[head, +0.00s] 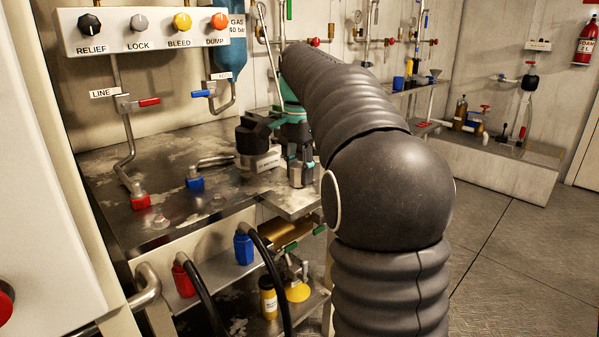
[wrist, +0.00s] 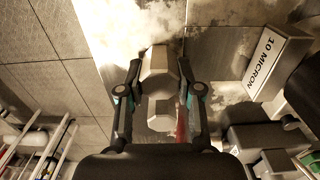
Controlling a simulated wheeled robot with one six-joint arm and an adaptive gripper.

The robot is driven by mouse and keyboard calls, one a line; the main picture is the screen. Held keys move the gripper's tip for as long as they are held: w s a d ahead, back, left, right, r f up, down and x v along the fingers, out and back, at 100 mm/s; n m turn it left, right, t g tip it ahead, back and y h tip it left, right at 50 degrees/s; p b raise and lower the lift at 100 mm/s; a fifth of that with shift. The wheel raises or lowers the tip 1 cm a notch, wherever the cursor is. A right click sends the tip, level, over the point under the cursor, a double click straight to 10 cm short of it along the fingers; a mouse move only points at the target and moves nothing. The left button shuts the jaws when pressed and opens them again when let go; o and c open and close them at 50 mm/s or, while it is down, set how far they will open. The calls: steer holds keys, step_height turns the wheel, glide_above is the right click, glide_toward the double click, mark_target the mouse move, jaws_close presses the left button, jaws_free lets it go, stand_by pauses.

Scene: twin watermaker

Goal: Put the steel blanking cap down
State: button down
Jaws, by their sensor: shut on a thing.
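The steel blanking cap is a pale grey faceted piece (wrist: 159,84), seen between the two fingers in the wrist view. My gripper (wrist: 160,72) is shut on it, one finger on each side. In the head view my gripper (head: 301,158) is low over the right end of the steel bench (head: 292,203), with the grey cap (head: 300,177) at its tips. The cap looks upright and very close to the bench top. I cannot tell whether it touches. My arm hides the area behind and to the right.
A dark housing with a white label plate (head: 264,162) stands just left of my gripper; its "10 MICRON" label (wrist: 265,52) shows in the wrist view. Blue (head: 195,182) and red (head: 140,199) fittings are further left. The bench's front edge is close by.

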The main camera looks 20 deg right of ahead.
mark_target(299, 165)
steer(key=c, duration=0.8)
jaws_free()
steer(key=shift+o, duration=0.2)
step_height(299, 165, up, 12)
steer(key=p, duration=0.2)
steer(key=shift+r, duration=0.1)
